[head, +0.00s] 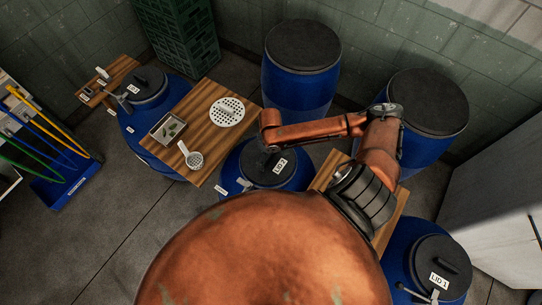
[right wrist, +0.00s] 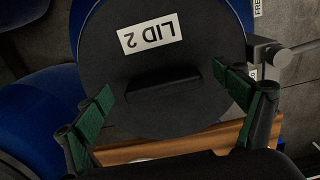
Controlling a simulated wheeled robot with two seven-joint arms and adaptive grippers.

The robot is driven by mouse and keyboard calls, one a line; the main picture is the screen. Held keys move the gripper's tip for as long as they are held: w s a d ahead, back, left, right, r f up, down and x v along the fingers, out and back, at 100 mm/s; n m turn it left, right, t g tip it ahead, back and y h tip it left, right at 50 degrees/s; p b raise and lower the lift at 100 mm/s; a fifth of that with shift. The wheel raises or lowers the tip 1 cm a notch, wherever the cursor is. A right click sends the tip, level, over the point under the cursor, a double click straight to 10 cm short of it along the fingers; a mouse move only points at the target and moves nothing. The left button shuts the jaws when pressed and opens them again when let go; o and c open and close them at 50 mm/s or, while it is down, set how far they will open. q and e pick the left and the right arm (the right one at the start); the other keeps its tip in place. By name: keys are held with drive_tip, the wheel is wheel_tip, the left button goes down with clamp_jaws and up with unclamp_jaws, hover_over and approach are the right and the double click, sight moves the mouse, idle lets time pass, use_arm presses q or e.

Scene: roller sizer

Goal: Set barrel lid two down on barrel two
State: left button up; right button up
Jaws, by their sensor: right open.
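Barrel lid two (head: 287,176) is a round black disc with a white "LID 2" label. It lies over the top of blue barrel two (head: 232,160) in the middle of the head view. In the right wrist view the lid (right wrist: 200,55) fills the centre, its raised bar handle (right wrist: 163,85) in front of my fingers. My right gripper (right wrist: 166,102) is open, its green-padded fingertips on either side of the handle and apart from it. In the head view my right gripper (head: 268,149) is over the lid's far part. I cannot tell whether the rim is fully seated. My left gripper is not in view.
A wooden board (head: 188,107) left of barrel two carries a perforated white disc (head: 227,111), a small tray (head: 168,128) and a scoop (head: 191,155). The lid-one barrel (head: 398,242) is lower right. Two tall barrels (head: 296,82) stand behind. A green crate stack (head: 178,40) is back left.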

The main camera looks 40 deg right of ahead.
sight(270, 160)
wheel_tip(270, 160, up, 12)
drive_tip(key=shift+r+b, duration=0.2)
drive_tip(key=shift+b, duration=0.25)
drive_tip(key=shift+w, duration=0.1)
idle(0.3)
